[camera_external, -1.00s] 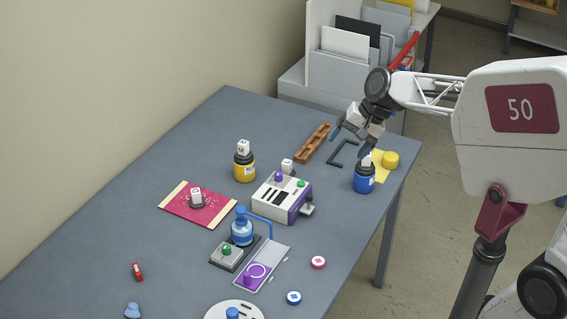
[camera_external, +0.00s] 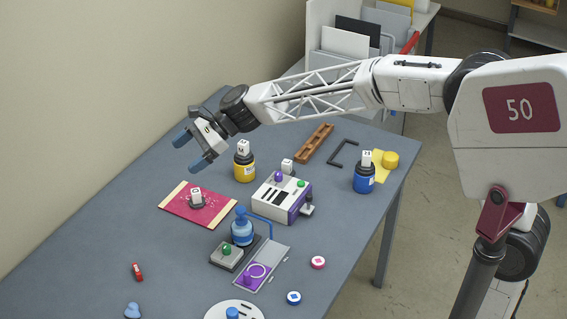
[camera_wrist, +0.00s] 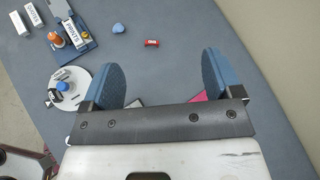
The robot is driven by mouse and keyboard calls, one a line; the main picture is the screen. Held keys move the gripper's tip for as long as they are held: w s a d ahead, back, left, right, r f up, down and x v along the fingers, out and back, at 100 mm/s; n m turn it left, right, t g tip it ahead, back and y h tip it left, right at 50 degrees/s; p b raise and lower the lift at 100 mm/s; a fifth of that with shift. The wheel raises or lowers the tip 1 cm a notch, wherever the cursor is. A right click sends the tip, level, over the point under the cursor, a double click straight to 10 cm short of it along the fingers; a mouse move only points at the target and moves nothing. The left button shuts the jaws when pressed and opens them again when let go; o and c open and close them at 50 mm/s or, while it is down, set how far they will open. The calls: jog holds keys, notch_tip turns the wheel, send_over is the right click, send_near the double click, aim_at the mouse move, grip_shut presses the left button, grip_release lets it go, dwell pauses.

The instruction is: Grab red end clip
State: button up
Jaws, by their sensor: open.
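The red end clip (camera_external: 137,271) lies on the grey-blue table (camera_external: 60,290) at its near left in the external view. It is small and red with a pale mark. In the wrist view the clip (camera_wrist: 152,43) lies beyond the fingertips, between their lines. My gripper (camera_external: 191,152) is open and empty, high above the table over the left side of the red board, apart from the clip. In the wrist view my gripper (camera_wrist: 163,72) shows two blue finger pads spread wide. Nothing hides the clip.
A blue lump (camera_external: 132,310) lies close to the clip. The red board (camera_external: 180,212) with a stamp, the yellow bottle (camera_external: 245,170), the purple-white machine (camera_external: 283,197) and the blue pump bottle (camera_external: 242,232) stand farther right. Bare table surrounds the clip.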

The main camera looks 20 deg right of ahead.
jog(key=s+a+f+m+g+y, duration=0.1)
jog(key=a+f+m+y, duration=0.15)
jog(key=a, duration=1.15)
send_near(140, 266)
jog(key=shift+w+a+f+m+h, duration=0.1)
jog(key=shift+a+f+m+h, duration=0.15)
jog(key=shift+a, duration=0.35)
jog(key=shift+w+a+f+m+h, duration=0.1)
jog(key=shift+w+a+h, duration=0.1)
jog(key=shift+a, duration=0.4)
jog(key=shift+s+a, duration=0.1)
jog(key=shift+x, duration=1.2)
jog(key=shift+a, duration=0.1)
jog(key=shift+s+x, duration=0.15)
jog(key=shift+x, duration=1.1)
jog(key=shift+s+x, duration=0.2)
jog(key=shift+x, duration=1.1)
